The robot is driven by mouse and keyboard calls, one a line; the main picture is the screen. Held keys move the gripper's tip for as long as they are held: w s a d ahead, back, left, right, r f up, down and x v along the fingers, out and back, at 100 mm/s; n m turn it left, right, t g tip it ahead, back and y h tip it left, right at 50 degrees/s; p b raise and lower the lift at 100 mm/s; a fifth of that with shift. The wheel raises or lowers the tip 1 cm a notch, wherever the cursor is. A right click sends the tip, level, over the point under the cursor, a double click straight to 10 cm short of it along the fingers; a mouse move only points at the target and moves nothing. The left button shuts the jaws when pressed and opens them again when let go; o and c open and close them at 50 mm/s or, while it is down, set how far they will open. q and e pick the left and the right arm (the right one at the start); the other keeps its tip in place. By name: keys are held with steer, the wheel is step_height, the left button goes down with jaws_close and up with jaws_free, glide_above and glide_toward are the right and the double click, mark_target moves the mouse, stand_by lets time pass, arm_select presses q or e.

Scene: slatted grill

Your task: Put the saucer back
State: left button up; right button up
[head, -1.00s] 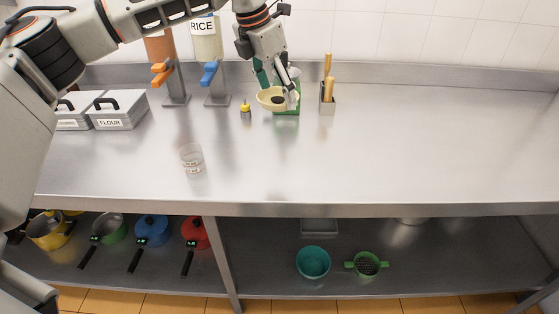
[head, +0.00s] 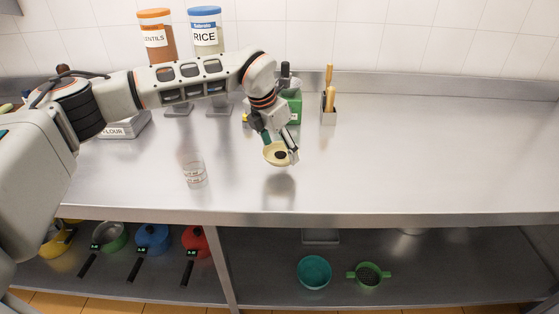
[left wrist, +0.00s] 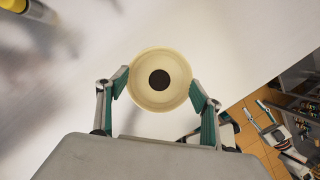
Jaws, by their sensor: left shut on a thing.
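A cream saucer (head: 272,152) with a dark round centre is held in my left gripper (head: 280,147), above the steel counter. In the left wrist view the saucer (left wrist: 143,95) sits between the two green-padded fingers of my left gripper (left wrist: 160,97), which touch its rim on both sides. A dark reflection lies on the counter below the saucer, so it is clear of the surface. A green box-like holder (head: 292,105) stands behind the gripper, partly hidden by my arm. My right gripper is not in view.
A glass measuring cup (head: 195,174) stands left of the saucer. A holder with wooden-handled tools (head: 328,105) stands at the back. The counter (head: 430,150) is bare on the right.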

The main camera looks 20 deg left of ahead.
mark_target(278, 158)
arm_select(q)
steer(key=shift+f, duration=2.2)
steer(key=shift+f, duration=0.15)
steer(key=o, duration=1.3)
steer(key=v, duration=1.2)
